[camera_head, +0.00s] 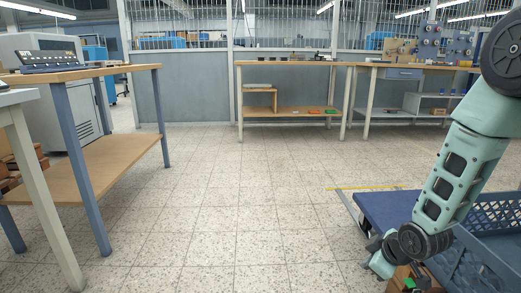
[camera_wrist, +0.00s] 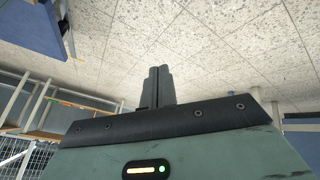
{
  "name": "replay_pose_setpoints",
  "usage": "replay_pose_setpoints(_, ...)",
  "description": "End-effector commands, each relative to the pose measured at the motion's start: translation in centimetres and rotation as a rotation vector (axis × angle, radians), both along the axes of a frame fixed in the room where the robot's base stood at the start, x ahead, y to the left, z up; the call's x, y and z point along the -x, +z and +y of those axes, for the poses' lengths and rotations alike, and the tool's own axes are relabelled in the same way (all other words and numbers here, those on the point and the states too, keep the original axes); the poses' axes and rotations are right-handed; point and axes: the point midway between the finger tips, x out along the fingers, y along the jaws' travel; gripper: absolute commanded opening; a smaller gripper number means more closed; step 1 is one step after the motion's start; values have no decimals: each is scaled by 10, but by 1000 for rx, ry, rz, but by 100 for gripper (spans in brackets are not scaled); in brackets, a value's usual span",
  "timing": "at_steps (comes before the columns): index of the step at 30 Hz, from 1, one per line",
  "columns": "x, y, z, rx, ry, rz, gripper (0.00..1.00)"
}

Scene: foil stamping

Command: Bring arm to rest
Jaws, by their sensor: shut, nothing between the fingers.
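My arm comes down along the right side of the head view, bent at a dark joint low in the picture. My gripper shows in the wrist view (camera_wrist: 158,86), its two dark fingers pressed together with nothing between them. The wrist view appears turned over, with speckled floor tiles filling its upper part beyond the fingers. In the head view the fingers themselves cannot be made out clearly.
A blue cart surface (camera_head: 385,207) and a blue crate (camera_head: 480,262) stand close to my arm at the lower right. A wooden-topped table (camera_head: 100,70) stands at left. Workbenches (camera_head: 290,63) line the back. The tiled floor (camera_head: 230,190) between is clear.

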Motion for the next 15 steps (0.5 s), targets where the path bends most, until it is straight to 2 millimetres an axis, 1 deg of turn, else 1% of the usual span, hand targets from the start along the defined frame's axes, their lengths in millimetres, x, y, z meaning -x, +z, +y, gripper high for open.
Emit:
replay_pose_setpoints(1,11,28,25,-12,-6,36,0)
replay_pose_setpoints(2,20,39,37,-18,-15,65,0)
replay_pose_setpoints(3,34,54,53,-26,-28,105,0)
replay_pose_setpoints(5,57,76,75,-33,-46,164,0)
replay_pose_setpoints(7,89,100,98,-35,-66,232,0)
replay_pose_setpoints(10,136,129,121,-26,-92,324,0)
replay_pose_setpoints(12,166,145,131,-15,-108,378,0)
replay_pose_setpoints(14,189,156,137,-3,-119,416,0)
replay_pose_setpoints(15,205,163,140,6,-127,440,0)
